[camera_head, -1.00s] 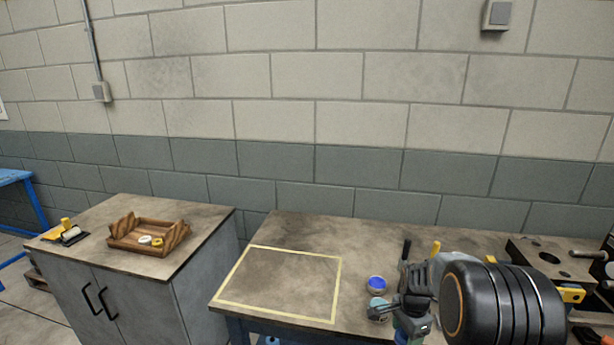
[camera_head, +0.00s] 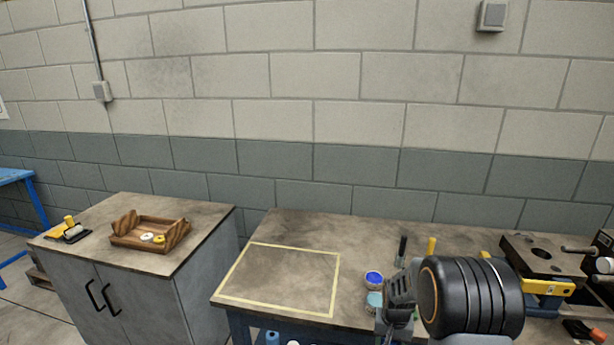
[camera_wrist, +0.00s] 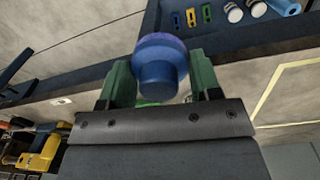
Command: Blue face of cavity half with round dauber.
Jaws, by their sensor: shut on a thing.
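My gripper (camera_wrist: 160,84) has green fingers shut on the round dauber (camera_wrist: 160,52), which shows a blue round head in the wrist view. The dauber points away from the palm, and I see no surface touching it. In the head view my arm hides the fingers and dauber. An open tin of blue (camera_head: 374,277) stands left of my arm, with a teal round container (camera_head: 375,299) just in front.
A taped rectangle (camera_head: 236,293) on the bench (camera_head: 300,228) is empty. A black-handled tool (camera_head: 402,247) and a yellow one (camera_head: 431,246) stand behind my arm. A wooden tray (camera_head: 139,240) and a roller (camera_head: 73,231) lie on the left cabinet.

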